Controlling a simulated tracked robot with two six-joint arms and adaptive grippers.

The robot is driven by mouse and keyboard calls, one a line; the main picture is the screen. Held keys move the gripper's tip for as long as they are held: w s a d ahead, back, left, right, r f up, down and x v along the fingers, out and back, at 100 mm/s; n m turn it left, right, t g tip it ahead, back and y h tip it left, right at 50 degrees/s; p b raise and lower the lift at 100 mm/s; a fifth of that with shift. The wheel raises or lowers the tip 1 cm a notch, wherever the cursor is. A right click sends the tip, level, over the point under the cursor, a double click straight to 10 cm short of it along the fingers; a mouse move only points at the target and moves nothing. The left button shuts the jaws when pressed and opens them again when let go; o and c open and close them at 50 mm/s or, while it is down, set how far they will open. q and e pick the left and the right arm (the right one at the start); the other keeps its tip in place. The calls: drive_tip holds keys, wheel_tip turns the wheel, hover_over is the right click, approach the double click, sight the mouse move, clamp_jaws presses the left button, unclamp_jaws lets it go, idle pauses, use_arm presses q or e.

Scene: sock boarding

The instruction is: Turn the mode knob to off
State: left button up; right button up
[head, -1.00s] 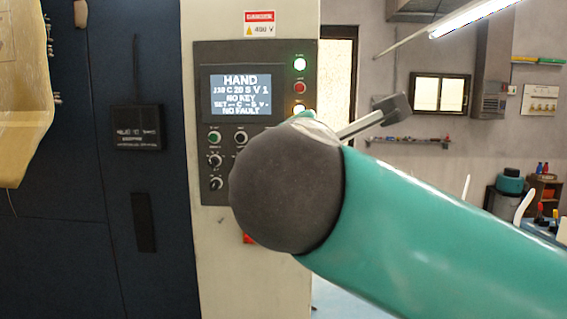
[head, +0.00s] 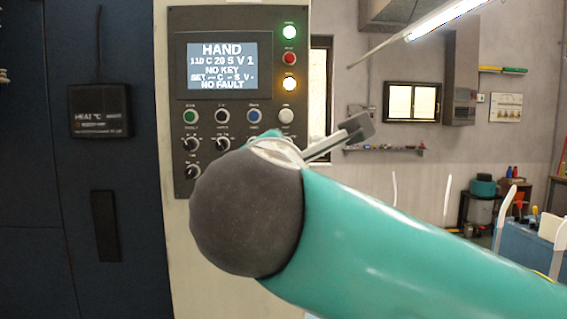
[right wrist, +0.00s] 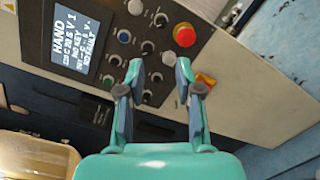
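The control panel (head: 179,98) is on a pale cabinet, its screen (head: 222,65) reading "HAND" on top and "NO FAULT" at the bottom. Black knobs with white pointers, such as the upper left one (head: 190,145), sit below the screen; their labels are too small to tell which is the mode knob. My left gripper is not in view.
A red mushroom button (right wrist: 184,35) sits beside the knobs, and a red and yellow switch (right wrist: 205,80) is close to the right finger. Lit green (head: 289,32) and amber lamps are on the panel's right edge. A dark box (head: 101,110) is on the blue cabinet at left.

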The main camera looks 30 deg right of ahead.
drive_tip(key=p+x, duration=0.4)
drive_tip(key=x, duration=1.2)
drive_tip(key=shift+w+d+f, duration=0.15)
drive_tip(key=shift+d+f, duration=0.05)
drive_tip(key=shift+d, duration=0.05)
